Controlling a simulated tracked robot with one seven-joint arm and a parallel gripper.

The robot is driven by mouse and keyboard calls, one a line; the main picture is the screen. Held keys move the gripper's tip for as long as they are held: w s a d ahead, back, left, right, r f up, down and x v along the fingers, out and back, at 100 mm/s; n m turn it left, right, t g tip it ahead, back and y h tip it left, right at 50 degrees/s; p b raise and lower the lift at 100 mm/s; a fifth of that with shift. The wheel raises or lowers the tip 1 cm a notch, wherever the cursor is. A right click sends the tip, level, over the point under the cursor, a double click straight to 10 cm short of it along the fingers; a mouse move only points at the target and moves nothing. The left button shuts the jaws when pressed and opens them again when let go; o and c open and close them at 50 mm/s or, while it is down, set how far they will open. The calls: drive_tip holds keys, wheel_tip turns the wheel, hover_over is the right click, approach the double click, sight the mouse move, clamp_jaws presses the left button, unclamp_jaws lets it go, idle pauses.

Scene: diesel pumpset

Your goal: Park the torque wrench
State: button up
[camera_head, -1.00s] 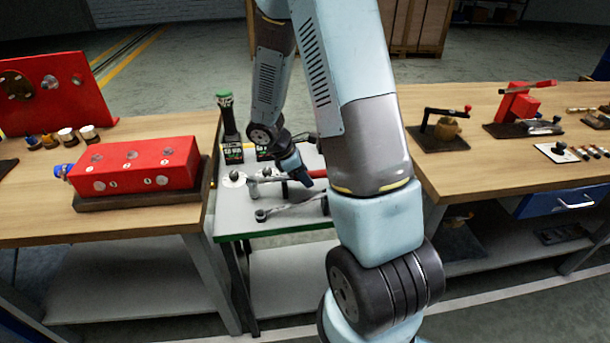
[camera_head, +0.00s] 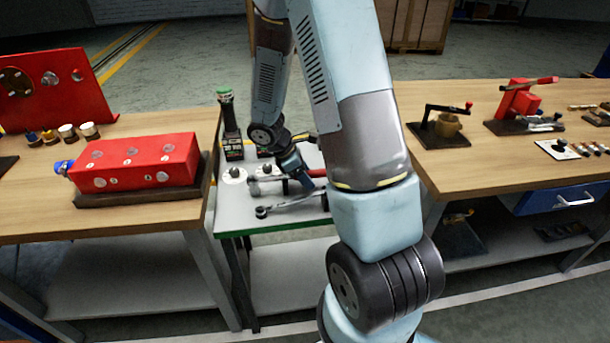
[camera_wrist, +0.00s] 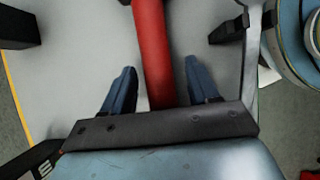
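The torque wrench's red handle (camera_wrist: 152,50) runs down the wrist view, between the fingers of my gripper (camera_wrist: 160,85). The two blue fingers stand apart on either side of it, with a visible gap on each side, so the gripper is open. In the head view, the gripper (camera_head: 298,172) is low over the small green-edged table (camera_head: 238,221), and part of the red handle (camera_head: 317,173) shows beside it. My arm hides the table's right part. How the wrench is supported cannot be told.
A silver wrench (camera_head: 285,203) lies nearer the table's front edge. A red block (camera_head: 140,162) is on the left bench; a crank fixture (camera_head: 445,125) is on the right bench.

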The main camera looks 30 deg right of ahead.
drive_tip(key=v, duration=1.3)
drive_tip(key=shift+w+a+r, duration=0.1)
drive_tip(key=shift+a+r, duration=0.05)
drive_tip(key=shift+r, duration=0.2)
